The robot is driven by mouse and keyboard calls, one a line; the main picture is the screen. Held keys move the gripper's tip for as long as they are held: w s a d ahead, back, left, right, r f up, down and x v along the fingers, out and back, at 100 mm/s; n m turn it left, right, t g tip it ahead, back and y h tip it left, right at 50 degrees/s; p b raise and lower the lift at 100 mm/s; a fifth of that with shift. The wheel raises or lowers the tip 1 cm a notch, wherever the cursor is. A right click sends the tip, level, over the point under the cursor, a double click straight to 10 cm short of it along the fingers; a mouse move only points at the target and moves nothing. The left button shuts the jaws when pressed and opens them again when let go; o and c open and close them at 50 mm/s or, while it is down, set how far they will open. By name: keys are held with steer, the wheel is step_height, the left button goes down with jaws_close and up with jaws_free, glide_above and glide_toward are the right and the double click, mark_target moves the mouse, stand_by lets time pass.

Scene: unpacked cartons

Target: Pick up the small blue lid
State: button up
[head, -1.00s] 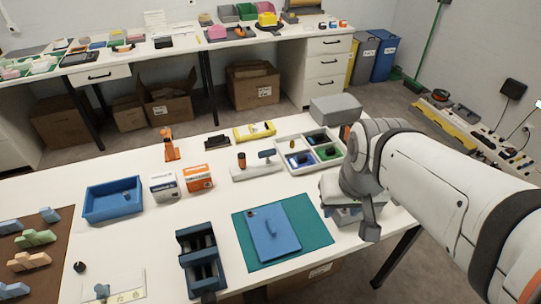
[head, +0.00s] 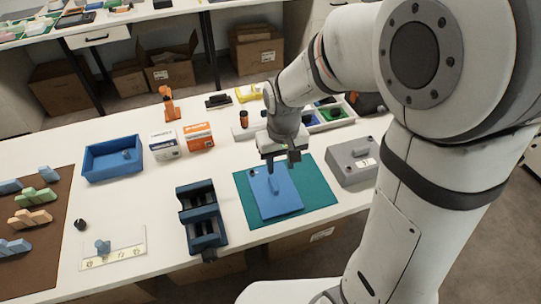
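A flat blue lid (head: 283,203) with a raised bar handle (head: 273,184) lies on a teal mat (head: 318,196) near the front of the white table. A small dark round spot shows near its far left corner. My gripper (head: 279,163) hangs over the far edge of the lid, pointing down, and hides part of that edge. It appears apart from the handle, with nothing seen in it. The fingertips are small and dark, so their opening is unclear.
A blue tray (head: 97,172), two small cartons (head: 198,137) and an orange-topped stand (head: 170,103) are farther back. A clear plate (head: 122,250) lies front left.

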mark_target(274, 183)
steer(key=shift+w+a+f, duration=0.15)
steer(key=shift+a+f, duration=0.2)
steer(key=shift+f, duration=0.2)
steer(key=shift+w+a+f, duration=0.15)
steer(key=shift+a+f, duration=0.15)
steer(key=shift+f, duration=0.25)
steer(key=f, duration=0.7)
steer(key=shift+w+a+f, duration=0.15)
steer(key=shift+w+f, duration=0.1)
steer(key=shift+f, duration=0.05)
jaws_close()
